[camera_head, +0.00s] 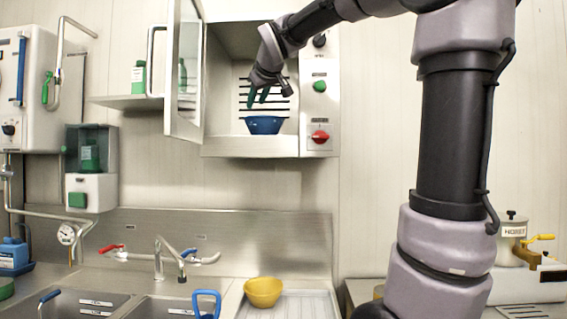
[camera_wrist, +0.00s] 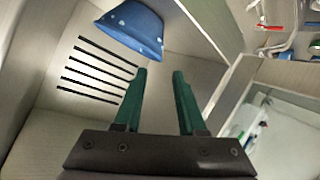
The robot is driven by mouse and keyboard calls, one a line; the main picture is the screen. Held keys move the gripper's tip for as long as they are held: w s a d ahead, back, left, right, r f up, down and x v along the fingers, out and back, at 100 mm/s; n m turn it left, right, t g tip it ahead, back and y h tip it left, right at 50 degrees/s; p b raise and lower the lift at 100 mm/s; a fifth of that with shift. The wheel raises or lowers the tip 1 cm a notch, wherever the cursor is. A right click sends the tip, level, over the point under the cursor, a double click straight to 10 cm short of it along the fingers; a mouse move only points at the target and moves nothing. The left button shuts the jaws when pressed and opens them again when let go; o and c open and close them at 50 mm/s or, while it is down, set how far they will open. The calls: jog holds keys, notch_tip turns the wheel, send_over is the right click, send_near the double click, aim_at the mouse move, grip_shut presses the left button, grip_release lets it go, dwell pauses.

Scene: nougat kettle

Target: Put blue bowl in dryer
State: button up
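The blue bowl (camera_head: 264,125) stands upright on the floor of the open dryer (camera_head: 250,147), a wall cabinet with dark slots in its back. In the wrist view the bowl (camera_wrist: 134,27) lies beyond my fingertips, with a gap between. My gripper (camera_head: 258,97) is inside the dryer, just above the bowl. In the wrist view its two green fingers (camera_wrist: 160,73) are apart with nothing between them. The dryer door (camera_head: 185,70) is swung open to the left.
A yellow bowl (camera_head: 263,291) stands on the ribbed drainboard below, right of the sinks (camera_head: 150,307). A green and red knob panel (camera_head: 319,100) borders the dryer opening on the right. A shelf (camera_head: 127,101) with a green-labelled bottle is left of the door.

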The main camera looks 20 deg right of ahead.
jog(key=s+d+f+m+g, duration=0.1)
jog(key=s+f+m+g, duration=0.1)
jog(key=s+f, duration=0.7)
jog(key=s+d+f+m+g+y, duration=0.1)
jog(key=s+f+m, duration=0.3)
jog(key=s+f, duration=0.5)
jog(key=s+d+f+m+g+y, duration=0.1)
jog(key=s+d+f+m+g, duration=0.1)
jog(key=s+f, duration=0.7)
jog(key=shift+f+m+g, duration=0.35)
jog(key=shift+m+g, duration=0.35)
jog(key=shift+d, duration=0.1)
